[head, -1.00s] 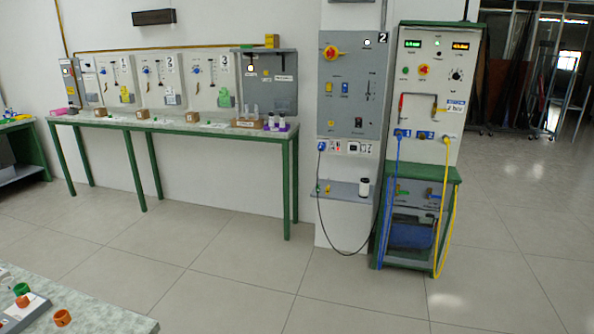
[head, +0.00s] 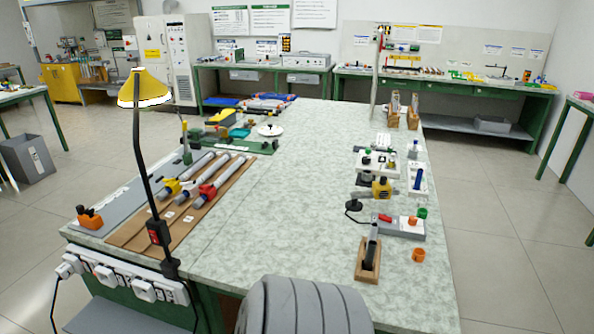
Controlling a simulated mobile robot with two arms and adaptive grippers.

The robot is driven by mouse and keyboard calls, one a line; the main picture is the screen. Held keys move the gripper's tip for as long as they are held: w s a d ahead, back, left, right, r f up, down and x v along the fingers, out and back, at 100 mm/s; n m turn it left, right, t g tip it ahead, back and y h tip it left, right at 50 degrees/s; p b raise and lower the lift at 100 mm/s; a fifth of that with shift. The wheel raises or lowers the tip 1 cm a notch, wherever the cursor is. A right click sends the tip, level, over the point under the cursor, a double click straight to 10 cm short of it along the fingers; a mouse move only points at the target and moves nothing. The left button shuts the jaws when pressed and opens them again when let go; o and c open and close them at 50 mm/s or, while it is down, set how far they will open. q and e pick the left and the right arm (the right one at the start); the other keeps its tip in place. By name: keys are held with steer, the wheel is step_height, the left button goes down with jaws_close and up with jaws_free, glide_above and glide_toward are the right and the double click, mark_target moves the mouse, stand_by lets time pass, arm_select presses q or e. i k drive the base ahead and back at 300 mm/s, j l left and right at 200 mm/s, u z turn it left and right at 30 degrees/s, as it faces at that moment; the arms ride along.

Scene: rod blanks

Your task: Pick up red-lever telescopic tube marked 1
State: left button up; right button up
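A grey telescopic tube with a red lever (head: 208,191) lies on a brown wooden board (head: 125,238) on the left part of the speckled table. It is the rightmost of three tubes lying side by side. The middle tube has a white lever (head: 188,187) and the left one a yellow lever (head: 172,186). Small white labels lie by their near ends; I cannot read a number on them or on the tubes. Neither gripper is in view. A rounded grey part at the bottom edge seems to be mine.
A yellow-shaded lamp (head: 146,90) stands at the near left edge, its dark pole beside the board. An orange item (head: 90,217) sits on a grey strip at left. Small devices line the table's right side. The table's middle (head: 290,200) is clear.

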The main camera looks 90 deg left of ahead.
mark_target(210, 192)
steer(key=u, duration=1.9)
